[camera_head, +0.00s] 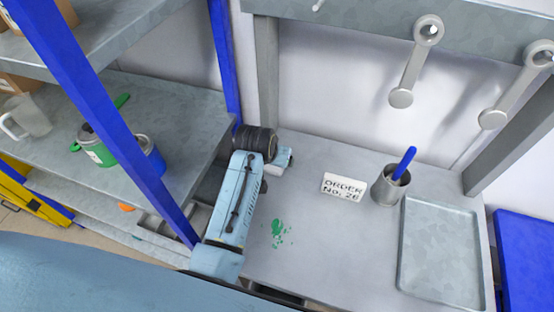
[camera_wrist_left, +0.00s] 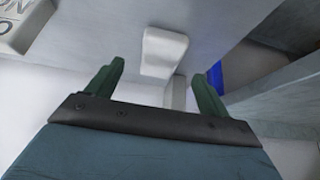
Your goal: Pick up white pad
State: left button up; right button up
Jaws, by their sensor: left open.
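A white pad (camera_wrist_left: 163,52) lies on the grey surface in the left wrist view, ahead of my left gripper (camera_wrist_left: 164,70). The gripper's two green fingers are spread wide and empty, one to each side of the pad's near end. I cannot tell whether the fingers are level with the pad or above it. In the head view my light-blue left arm reaches onto the left part of the bench, and its fingers are hidden there. I cannot make out the pad for certain in that view. My right gripper does not show.
The bench (camera_head: 330,245) has a green stain (camera_head: 279,233). A white order sign (camera_head: 343,187), a metal cup (camera_head: 390,186) with a blue-handled tool (camera_head: 404,162) and a grey tray (camera_head: 441,252) stand right of the arm. A blue shelf post (camera_head: 110,125) is close on the left.

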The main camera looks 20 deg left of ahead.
pick_arm(q)
jog(key=shift+w+f, duration=0.2)
jog(key=shift+f, duration=0.1)
jog(key=x, duration=0.4)
jog(key=shift+w+a+r, duration=0.1)
jog(key=shift+w+r, duration=0.05)
jog(key=shift+w, duration=0.1)
jog(key=shift+w+f, duration=0.15)
jog(key=shift+f, duration=0.2)
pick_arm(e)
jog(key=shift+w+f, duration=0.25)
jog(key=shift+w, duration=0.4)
pick_arm(q)
jog(key=shift+c, duration=0.4)
jog(key=c, duration=1)
